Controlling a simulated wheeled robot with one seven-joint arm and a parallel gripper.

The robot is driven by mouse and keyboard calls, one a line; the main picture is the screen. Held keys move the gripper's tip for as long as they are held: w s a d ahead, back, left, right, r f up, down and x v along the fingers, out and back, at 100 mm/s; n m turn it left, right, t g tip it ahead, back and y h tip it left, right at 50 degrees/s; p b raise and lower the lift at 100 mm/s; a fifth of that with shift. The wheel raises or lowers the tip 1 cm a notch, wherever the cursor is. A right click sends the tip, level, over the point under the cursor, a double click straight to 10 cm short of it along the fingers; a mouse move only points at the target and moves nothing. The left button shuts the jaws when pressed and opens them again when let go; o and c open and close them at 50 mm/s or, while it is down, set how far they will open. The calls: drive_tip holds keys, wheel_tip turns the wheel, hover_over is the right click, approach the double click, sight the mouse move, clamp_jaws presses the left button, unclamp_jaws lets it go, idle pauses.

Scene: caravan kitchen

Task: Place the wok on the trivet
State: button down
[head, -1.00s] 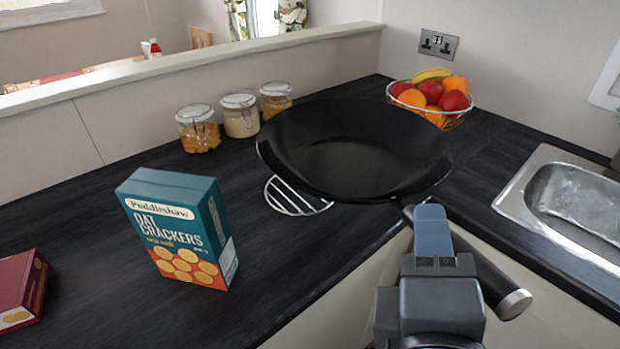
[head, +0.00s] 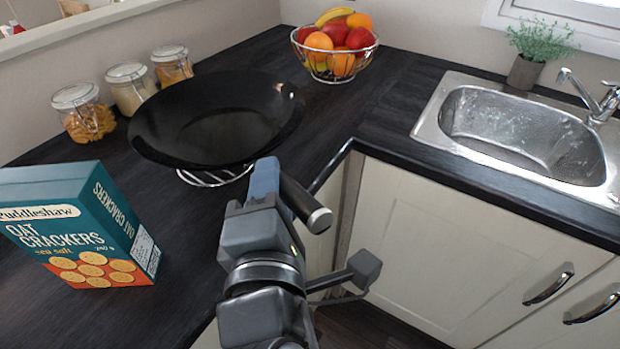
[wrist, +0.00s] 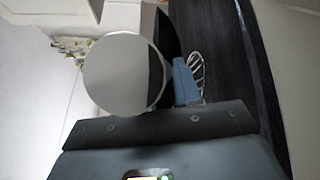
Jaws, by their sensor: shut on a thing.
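The black wok (head: 215,125) is upright over the wire trivet (head: 222,178), covering most of it. Only the trivet's near edge shows below the wok, and I cannot tell whether the two touch. My gripper (head: 268,176) is shut on the wok's handle (head: 308,206), at the wok's near right side. In the wrist view, the handle's round end (wrist: 113,75) is large beside a blue finger (wrist: 184,83), with part of the trivet (wrist: 197,72) behind it. The wok hides the rest of the trivet.
An oat cracker box (head: 80,230) stands near left. Several lidded jars (head: 128,88) stand behind the wok. A fruit bowl (head: 335,50) is at the back, and a sink (head: 520,130) is at right. Dark counter between wok and bowl is clear.

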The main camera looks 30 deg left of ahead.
drive_tip(key=shift+s+a+f+b, duration=0.1)
drive_tip(key=shift+a+f, duration=0.5)
drive_tip(key=shift+f, duration=0.35)
drive_tip(key=shift+s+a+f+b, duration=0.1)
drive_tip(key=shift+a+f, duration=0.45)
drive_tip(key=shift+f, duration=0.4)
drive_tip(key=shift+a+f+b, duration=0.1)
drive_tip(key=shift+a+f, duration=0.5)
drive_tip(key=shift+f, duration=0.35)
drive_tip(key=c, duration=0.8)
unclamp_jaws()
drive_tip(key=shift+f, duration=0.2)
drive_tip(key=b+v, duration=0.1)
drive_tip(key=v, duration=1.1)
